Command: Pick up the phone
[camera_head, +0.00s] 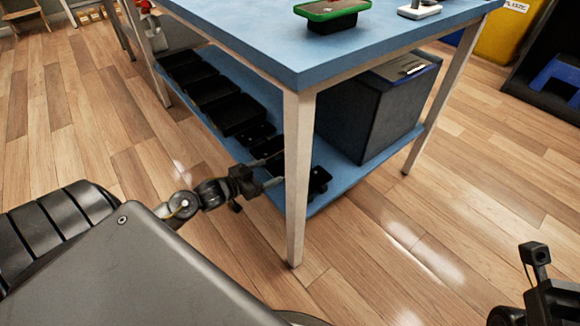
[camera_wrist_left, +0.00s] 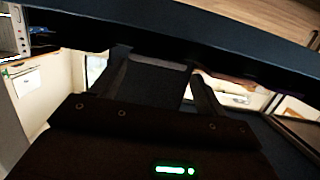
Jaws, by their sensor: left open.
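I cannot tell which is the phone of the task. My left gripper (camera_head: 278,172) is at the shelf's front edge, its two fingers apart and pointing in towards the slabs, partly behind the table leg. In the left wrist view its two dark fingers (camera_wrist_left: 158,75) stand apart, with no clear phone between them. Part of my right arm's end (camera_head: 540,275) shows at the lower right; its fingers are unclear.
The table's blue top (camera_head: 240,35) overhangs the shelf, and a white front leg (camera_head: 298,180) stands close to my left gripper. Black trays (camera_head: 215,95) and a large dark box (camera_head: 375,110) fill the shelf. A green-rimmed item (camera_head: 331,9) is on top. The floor in front is clear.

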